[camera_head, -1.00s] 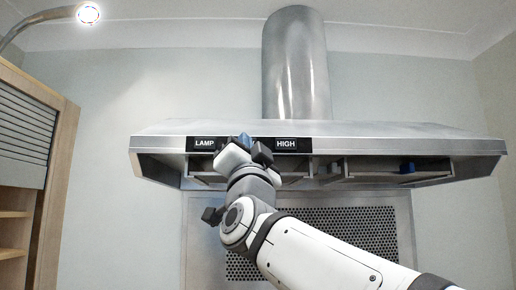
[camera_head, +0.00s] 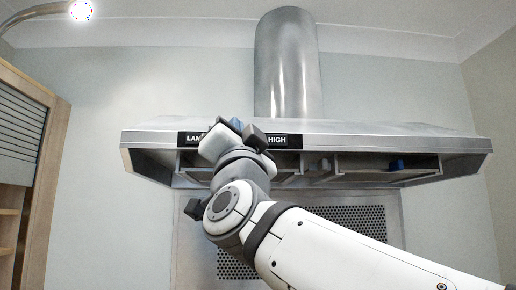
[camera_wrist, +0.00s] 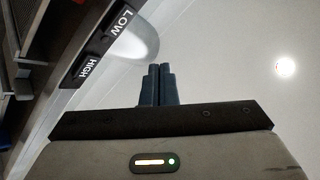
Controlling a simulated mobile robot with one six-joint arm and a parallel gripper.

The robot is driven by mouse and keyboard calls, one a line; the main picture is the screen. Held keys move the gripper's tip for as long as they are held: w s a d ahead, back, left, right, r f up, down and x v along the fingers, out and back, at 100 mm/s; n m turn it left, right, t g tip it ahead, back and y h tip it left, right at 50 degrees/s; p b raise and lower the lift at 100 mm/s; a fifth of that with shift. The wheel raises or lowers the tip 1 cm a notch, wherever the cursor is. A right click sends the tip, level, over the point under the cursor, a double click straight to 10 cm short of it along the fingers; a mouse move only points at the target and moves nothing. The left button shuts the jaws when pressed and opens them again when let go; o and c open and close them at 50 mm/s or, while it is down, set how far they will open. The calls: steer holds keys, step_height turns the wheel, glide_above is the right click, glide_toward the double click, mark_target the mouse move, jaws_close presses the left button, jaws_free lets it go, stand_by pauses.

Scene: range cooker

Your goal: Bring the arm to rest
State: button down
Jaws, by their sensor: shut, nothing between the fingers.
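My gripper (camera_head: 236,125) is raised in front of the range hood's front panel, between the LAMP and HIGH labels in the head view. My white arm reaches up to it from the lower right. In the wrist view my gripper (camera_wrist: 157,70) shows its two dark fingers side by side and shut, with nothing between them. The gap between the fingertips and the hood cannot be told exactly.
The steel range hood (camera_head: 400,130) spans the middle, with its duct (camera_head: 285,65) above. The wrist view shows LOW and HIGH labels (camera_wrist: 88,68). A blue object (camera_head: 397,165) sits under the hood. A wooden cabinet (camera_head: 50,190) stands left. A lamp (camera_head: 80,10) glows upper left.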

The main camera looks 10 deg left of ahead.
stand_by(0.4)
steer(key=w+d+f+n+g+h, duration=0.1)
steer(key=w+d+f+n+g, duration=0.2)
steer(key=f, duration=0.8)
steer(key=w+d+f+n+g, duration=0.1)
steer(key=w+d+f+g, duration=0.2)
steer(key=f, duration=0.7)
steer(key=w+d+f+n+g+h, duration=0.1)
steer(key=d+f+n+g, duration=0.3)
steer(key=f, duration=0.7)
steer(key=s+d+f+m+g+h, duration=0.1)
steer(key=s+d+f+g+h, duration=0.2)
steer(key=f, duration=0.5)
steer(key=s+d+f+m+g+h, duration=0.1)
steer(key=s+d+f+m+g, duration=0.15)
steer(key=d+f, duration=0.4)
steer(key=s+d+f+g+h, duration=0.1)
steer(key=s+d+f+g, duration=0.2)
steer(key=s+f, duration=0.3)
steer(key=s+d+f+m+g+h, duration=0.1)
steer(key=s+d+f+g, duration=0.3)
steer(key=f, duration=0.6)
steer(key=s, duration=0.2)
steer(key=shift+s+d+f+h, duration=0.2)
steer(key=shift+s+d+h, duration=0.1)
steer(key=shift+h, duration=0.1)
